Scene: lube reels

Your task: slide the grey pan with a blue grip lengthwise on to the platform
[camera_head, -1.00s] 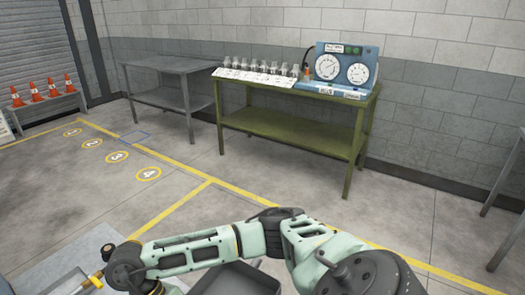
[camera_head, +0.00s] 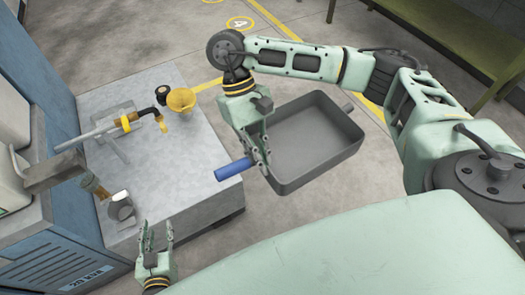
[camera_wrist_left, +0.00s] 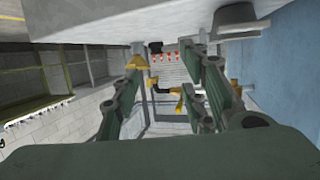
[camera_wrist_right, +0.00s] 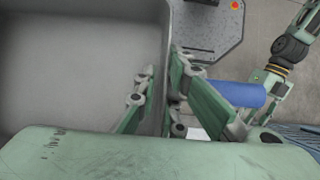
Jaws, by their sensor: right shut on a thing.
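The grey pan (camera_head: 322,125) is a deep rectangular tray with a blue grip (camera_head: 235,169) on its left side, level or nearly so. My right gripper (camera_head: 258,160) is shut on the pan's wall beside the grip. In the right wrist view its fingers (camera_wrist_right: 165,85) straddle the wall (camera_wrist_right: 158,50), with the blue grip (camera_wrist_right: 228,93) behind one finger. The grip's end overlaps the right edge of the grey platform (camera_head: 190,160) in the head view; I cannot tell whether they touch. The pan's body is beyond that edge. My left gripper (camera_head: 156,228) is open and empty near the platform's front.
On the platform stand a yellow funnel (camera_head: 181,101), a pipe with a yellow-marked nozzle (camera_head: 110,127) and a grey fitting (camera_head: 120,208). A blue cabinet (camera_head: 75,245) borders the left. The platform's right part is bare. A green table (camera_head: 455,35) is far back right.

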